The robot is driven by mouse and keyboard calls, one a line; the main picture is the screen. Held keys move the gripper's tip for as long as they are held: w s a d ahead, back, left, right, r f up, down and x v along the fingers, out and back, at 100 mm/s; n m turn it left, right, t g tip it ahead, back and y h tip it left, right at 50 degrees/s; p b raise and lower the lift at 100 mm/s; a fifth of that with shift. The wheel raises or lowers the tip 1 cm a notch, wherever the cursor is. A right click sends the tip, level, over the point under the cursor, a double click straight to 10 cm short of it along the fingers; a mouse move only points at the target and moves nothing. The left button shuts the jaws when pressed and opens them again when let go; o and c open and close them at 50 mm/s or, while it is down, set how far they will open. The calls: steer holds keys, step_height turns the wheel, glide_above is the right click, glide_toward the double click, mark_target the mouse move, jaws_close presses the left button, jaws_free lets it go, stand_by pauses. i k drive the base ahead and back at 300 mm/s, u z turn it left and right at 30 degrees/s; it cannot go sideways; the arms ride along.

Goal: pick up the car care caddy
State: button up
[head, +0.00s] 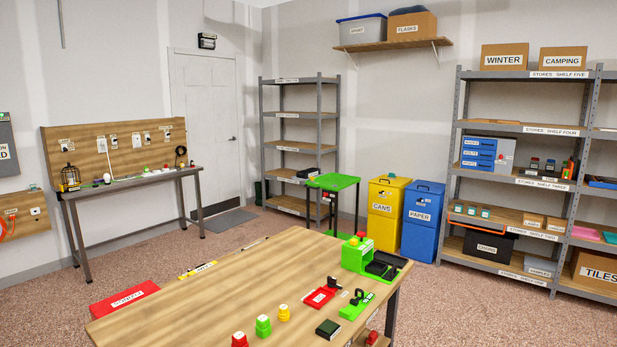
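I cannot pick out a car care caddy for certain, as no label that I can read names one. A green open box (358,255) with dark contents stands at the far right corner of the wooden table (220,300). A black labelled box (487,246) sits on the lower right shelving, its label too small to read surely. A red box (125,301) with an unreadable label is beyond the table's left edge. My gripper is not in view.
The table holds red, green and yellow stacks, a red tray (319,297) and a dark block (328,329). Yellow CANS (388,208) and blue PAPER (423,215) bins stand at the back. A workbench (130,185) is at left. Floor between bench and table is mostly clear.

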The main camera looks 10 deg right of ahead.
mark_target(309, 173)
steer(key=z, duration=4.45)
steer(key=i, duration=0.1)
steer(key=u, duration=3.3)
steer(key=i, duration=3.65)
steer(key=z, duration=0.05)
